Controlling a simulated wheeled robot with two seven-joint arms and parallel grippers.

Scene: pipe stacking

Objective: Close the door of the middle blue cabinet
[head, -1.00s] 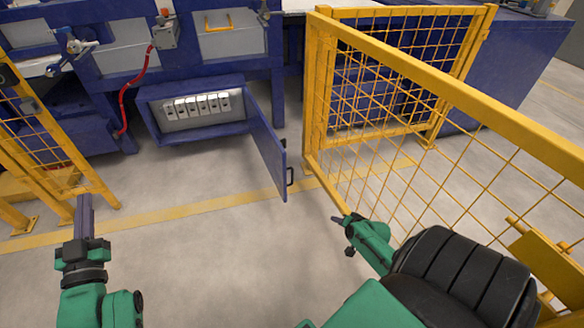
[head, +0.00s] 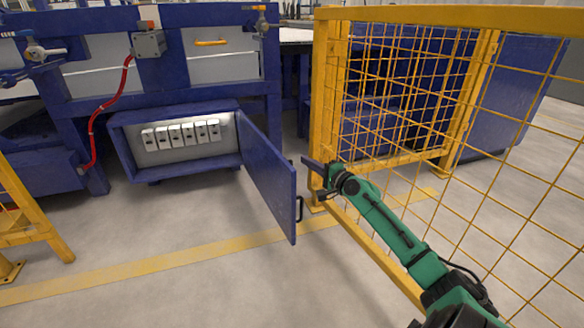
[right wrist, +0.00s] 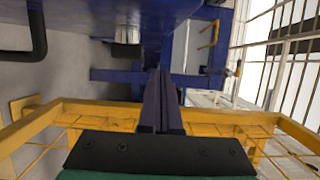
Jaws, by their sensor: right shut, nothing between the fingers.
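The blue cabinet (head: 180,112) stands low under the blue machine, with several white switch units inside. Its blue door (head: 268,175) is hinged at the right and stands wide open toward me, with a dark handle (head: 299,208) on its right face. My right gripper (head: 308,162) is shut and empty, just right of the door's outer part and beside the yellow fence post. In the right wrist view its closed fingers (right wrist: 161,100) point toward blue machine parts. A dark curved bar, probably the handle (right wrist: 38,30), shows at the upper left there. My left gripper is out of view.
A yellow mesh fence (head: 450,110) stands close beside my right arm. Another yellow frame (head: 28,215) is at the left. A red cable (head: 98,115) hangs left of the cabinet. The floor in front is clear, with a yellow line (head: 160,262).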

